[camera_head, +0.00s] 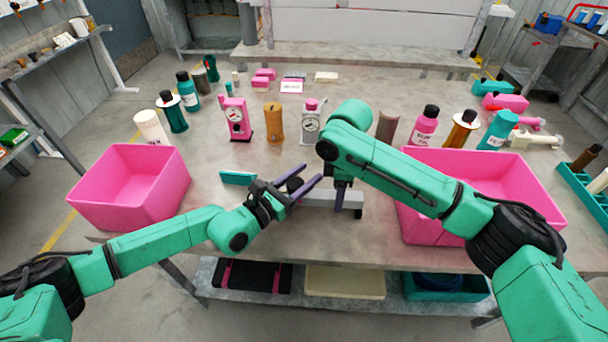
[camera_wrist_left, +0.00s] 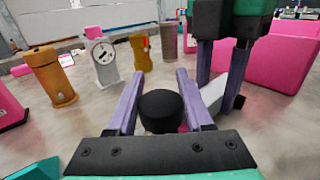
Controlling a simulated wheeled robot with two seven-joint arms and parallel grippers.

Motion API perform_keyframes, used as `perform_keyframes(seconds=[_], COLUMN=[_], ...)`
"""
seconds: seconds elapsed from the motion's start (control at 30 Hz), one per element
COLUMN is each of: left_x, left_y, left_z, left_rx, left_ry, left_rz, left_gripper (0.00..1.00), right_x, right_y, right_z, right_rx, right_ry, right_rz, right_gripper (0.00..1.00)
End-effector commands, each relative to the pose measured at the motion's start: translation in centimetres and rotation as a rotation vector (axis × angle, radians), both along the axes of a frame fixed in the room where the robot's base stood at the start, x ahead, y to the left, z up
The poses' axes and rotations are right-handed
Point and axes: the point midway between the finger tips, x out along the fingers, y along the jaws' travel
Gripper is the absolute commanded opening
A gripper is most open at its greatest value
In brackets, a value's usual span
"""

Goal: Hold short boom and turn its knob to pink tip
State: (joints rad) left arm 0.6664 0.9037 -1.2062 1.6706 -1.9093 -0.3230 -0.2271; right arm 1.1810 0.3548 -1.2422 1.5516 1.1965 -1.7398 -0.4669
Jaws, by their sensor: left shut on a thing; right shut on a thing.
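The short boom is a pale grey bar (camera_head: 325,198) lying low above or on the table; I cannot tell which. It has a dark block at its right end (camera_head: 357,213) and a round black knob (camera_head: 295,185) at its left end. My left gripper (camera_head: 309,174) is shut on the knob, which sits between its purple fingers in the left wrist view (camera_wrist_left: 162,112). A small bit of pink (camera_wrist_left: 183,128) shows beside the knob, partly hidden by a finger. My right gripper (camera_head: 343,198) points down and is shut on the bar; its fingers also show in the left wrist view (camera_wrist_left: 222,62).
Pink bins stand at left (camera_head: 130,190) and right (camera_head: 480,180). A small teal block (camera_head: 238,178) lies left of my left gripper. Pink (camera_head: 236,120) and white (camera_head: 311,123) gauge units and an orange cylinder (camera_head: 273,123) stand behind. The table's front left is clear.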

Motion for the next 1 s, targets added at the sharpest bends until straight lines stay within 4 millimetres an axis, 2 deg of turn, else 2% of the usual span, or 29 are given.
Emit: perform_keyframes(seconds=[0.1, 0.53, 0.9, 0.93, 1.0], left_x=[0.0, -0.8, -1.0, -1.0, -1.0], left_y=[-0.3, -0.8, -0.7, -0.7, -0.7], left_z=[0.5, 0.2, 0.1, 0.1, 0.0], left_rx=[0.004, 0.004, 0.001, 0.001, 0.001], left_ry=[-0.015, -0.007, 0.001, 0.001, 0.001], left_rz=[-0.072, -0.401, -0.435, -0.435, -0.434], left_gripper=[0.00, 0.00, 0.00, 0.63, 0.82], right_x=[0.0, 0.0, 0.0, 0.0, 0.0], right_y=[0.1, 0.1, 0.1, 0.1, 0.1], right_z=[0.0, 0.0, 0.0, 0.0, 0.0], right_rx=[0.004, 0.004, 0.002, 0.002, 0.002], right_ry=[-0.001, 0.000, 0.000, 0.000, 0.000], right_rz=[-0.001, 0.001, 0.002, 0.002, 0.001], right_gripper=[0.00, 0.00, 0.00, 0.00, 0.00])
